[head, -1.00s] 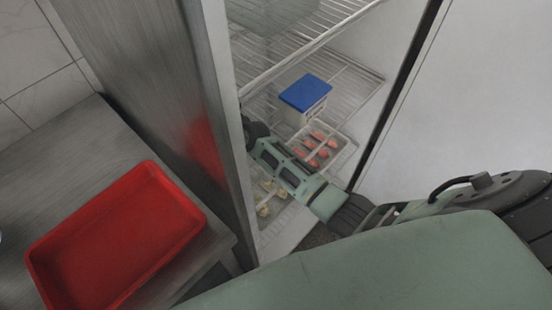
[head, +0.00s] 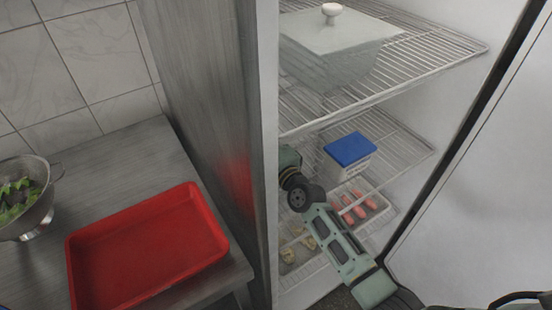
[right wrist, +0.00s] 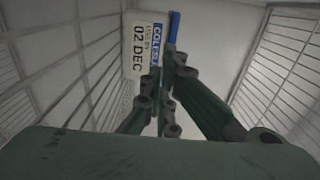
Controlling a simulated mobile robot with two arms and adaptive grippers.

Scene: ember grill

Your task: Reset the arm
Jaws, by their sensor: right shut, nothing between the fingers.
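My right arm reaches through the open fridge door, and its wrist (head: 297,190) is left of a white box with a blue lid (head: 350,149). The fridge's side wall hides the fingers in the head view. In the right wrist view my right gripper (right wrist: 168,60) is shut and empty. Its fingers point toward the labelled box (right wrist: 143,52), which reads "02 DEC"; I cannot tell whether they touch it. My left gripper is in neither view.
A lidded glass dish (head: 335,45) stands on the wire shelf above. Trays of sausages (head: 355,208) and pale pieces (head: 290,255) lie below. The fridge wall (head: 262,150) stands close left. A red tray (head: 150,245) and colander (head: 38,215) sit on the steel counter.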

